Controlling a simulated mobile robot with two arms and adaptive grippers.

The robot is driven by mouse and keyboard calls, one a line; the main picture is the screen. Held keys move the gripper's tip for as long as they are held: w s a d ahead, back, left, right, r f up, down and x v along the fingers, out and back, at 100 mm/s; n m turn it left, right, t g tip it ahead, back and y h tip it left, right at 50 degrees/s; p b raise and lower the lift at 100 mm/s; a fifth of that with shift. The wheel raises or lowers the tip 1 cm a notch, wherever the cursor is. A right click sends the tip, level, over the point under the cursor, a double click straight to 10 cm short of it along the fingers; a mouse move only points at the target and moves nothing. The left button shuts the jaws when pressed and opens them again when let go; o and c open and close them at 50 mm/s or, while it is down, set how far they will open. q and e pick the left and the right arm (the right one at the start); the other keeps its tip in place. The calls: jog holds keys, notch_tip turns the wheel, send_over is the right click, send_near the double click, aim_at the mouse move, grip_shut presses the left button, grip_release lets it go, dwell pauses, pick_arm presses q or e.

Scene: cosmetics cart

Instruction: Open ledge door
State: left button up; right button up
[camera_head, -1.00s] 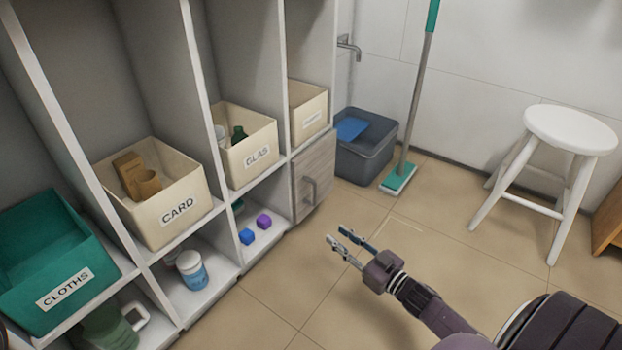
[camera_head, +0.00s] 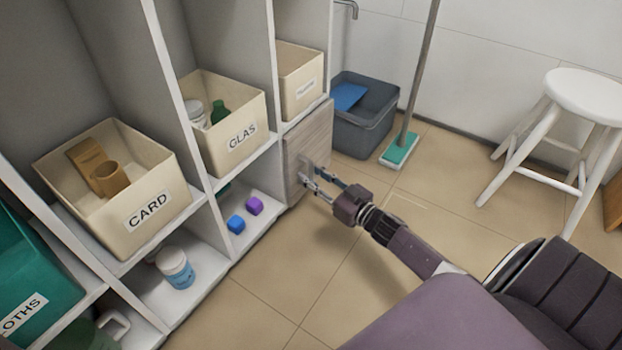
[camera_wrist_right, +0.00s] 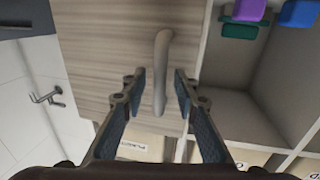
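The ledge door (camera_head: 306,139) is a small grey wood-grain door at the lower right end of the white shelf unit, and it looks closed. Its curved bar handle (camera_wrist_right: 161,72) shows clearly in the right wrist view. My right gripper (camera_head: 312,176) is at the door front in the head view. In the right wrist view my right gripper (camera_wrist_right: 160,88) is open, with one finger on each side of the handle's lower part and gaps left between fingers and handle. In the head view the fingers mostly hide the handle. My left gripper is not in view.
The shelf has a CARD bin (camera_head: 121,197), a GLAS bin (camera_head: 227,143) and small blue (camera_head: 236,224) and purple (camera_head: 254,206) blocks beside the door. A grey tub (camera_head: 365,127), a mop (camera_head: 399,150) and a white stool (camera_head: 580,98) stand behind. The floor before the door is clear.

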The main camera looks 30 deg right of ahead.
jog(key=shift+w, duration=0.35)
grip_shut()
